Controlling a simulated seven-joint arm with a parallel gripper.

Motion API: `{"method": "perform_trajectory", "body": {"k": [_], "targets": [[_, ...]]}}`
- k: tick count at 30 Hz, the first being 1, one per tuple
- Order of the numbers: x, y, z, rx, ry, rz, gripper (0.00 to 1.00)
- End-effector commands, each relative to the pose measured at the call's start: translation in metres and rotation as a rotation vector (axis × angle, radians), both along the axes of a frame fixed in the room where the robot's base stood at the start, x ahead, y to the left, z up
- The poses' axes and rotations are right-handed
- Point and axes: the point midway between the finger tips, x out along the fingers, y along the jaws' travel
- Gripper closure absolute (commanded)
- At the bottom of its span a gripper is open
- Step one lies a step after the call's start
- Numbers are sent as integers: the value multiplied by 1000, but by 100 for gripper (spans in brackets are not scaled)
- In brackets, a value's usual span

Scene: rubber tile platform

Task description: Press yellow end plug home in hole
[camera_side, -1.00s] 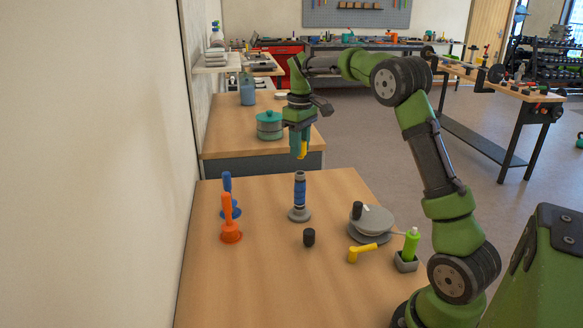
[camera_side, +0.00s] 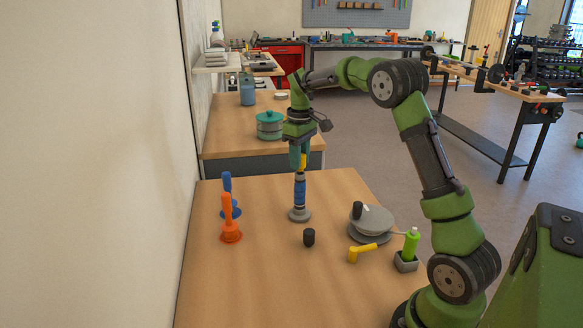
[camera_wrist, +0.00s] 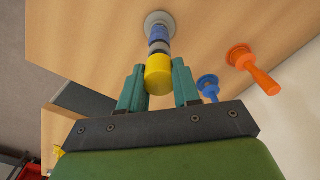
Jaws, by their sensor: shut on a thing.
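My gripper (camera_side: 300,160) points down and is shut on the yellow end plug (camera_side: 303,162). In the wrist view the plug (camera_wrist: 159,74) sits between the two teal fingers. Below it stands a blue and grey upright post (camera_side: 299,192) on a round grey base (camera_side: 299,215). The plug is in line with the top of the post, and its lower end is at or very near the post's top. The hole itself is hidden, so I cannot tell how far in the plug is.
An orange plunger-shaped piece (camera_side: 230,234) and a blue one (camera_side: 228,190) stand left of the post. A black cylinder (camera_side: 309,237), a grey disc device (camera_side: 371,221), a yellow angled piece (camera_side: 361,252) and a green bottle in a grey holder (camera_side: 405,262) lie to the right.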

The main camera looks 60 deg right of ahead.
Motion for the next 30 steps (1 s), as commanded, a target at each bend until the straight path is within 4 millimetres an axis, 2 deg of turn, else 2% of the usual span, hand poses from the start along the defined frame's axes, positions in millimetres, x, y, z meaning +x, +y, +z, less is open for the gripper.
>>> {"method": "perform_trajectory", "body": {"k": [14,30], "targets": [[0,0,-1,0,0,0,100],[0,0,-14,1,1,-1,100]]}}
